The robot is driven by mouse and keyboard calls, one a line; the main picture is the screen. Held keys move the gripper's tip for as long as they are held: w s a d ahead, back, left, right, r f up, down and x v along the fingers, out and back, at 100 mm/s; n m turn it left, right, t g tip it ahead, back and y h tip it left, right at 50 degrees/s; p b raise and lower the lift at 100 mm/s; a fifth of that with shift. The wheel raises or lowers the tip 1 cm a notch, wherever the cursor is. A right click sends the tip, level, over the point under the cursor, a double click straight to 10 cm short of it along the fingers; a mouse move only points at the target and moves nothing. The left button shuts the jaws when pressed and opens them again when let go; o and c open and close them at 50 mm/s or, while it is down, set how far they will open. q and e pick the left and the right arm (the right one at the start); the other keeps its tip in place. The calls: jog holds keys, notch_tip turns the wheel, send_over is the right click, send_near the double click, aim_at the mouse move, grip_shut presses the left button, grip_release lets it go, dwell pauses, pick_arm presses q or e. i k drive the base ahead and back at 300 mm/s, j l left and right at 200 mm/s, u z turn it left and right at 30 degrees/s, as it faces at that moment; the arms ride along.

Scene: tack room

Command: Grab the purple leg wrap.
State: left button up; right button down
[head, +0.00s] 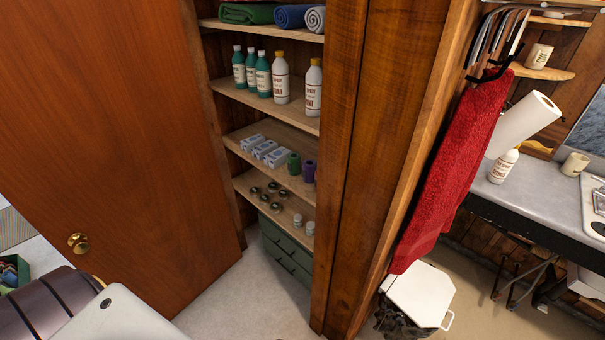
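The purple leg wrap (309,171) is a small upright roll at the right end of a middle shelf (258,148) in the open closet. It stands just right of a green roll (293,163), and the wooden door frame is close on its right. Several white boxes stand left of the green roll. Neither of my grippers shows in the head view. Only part of my own body is visible at the lower left.
An open wooden door (110,130) with a brass knob (78,243) fills the left. The closet's wooden post (350,150) borders the shelves on the right. A red towel (450,170) hangs beyond it, above a white-lidded bin (418,293). Carpet before the closet is clear.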

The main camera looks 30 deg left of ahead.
aim_at(309, 165)
jog(key=i+j, duration=0.1)
jog(key=j, duration=0.4)
jog(key=i+j, duration=0.1)
jog(key=j, duration=0.45)
jog(key=i+j, duration=0.3)
jog(key=j, duration=0.15)
jog(key=i+j, duration=0.3)
jog(key=j, duration=0.15)
jog(key=z, duration=0.05)
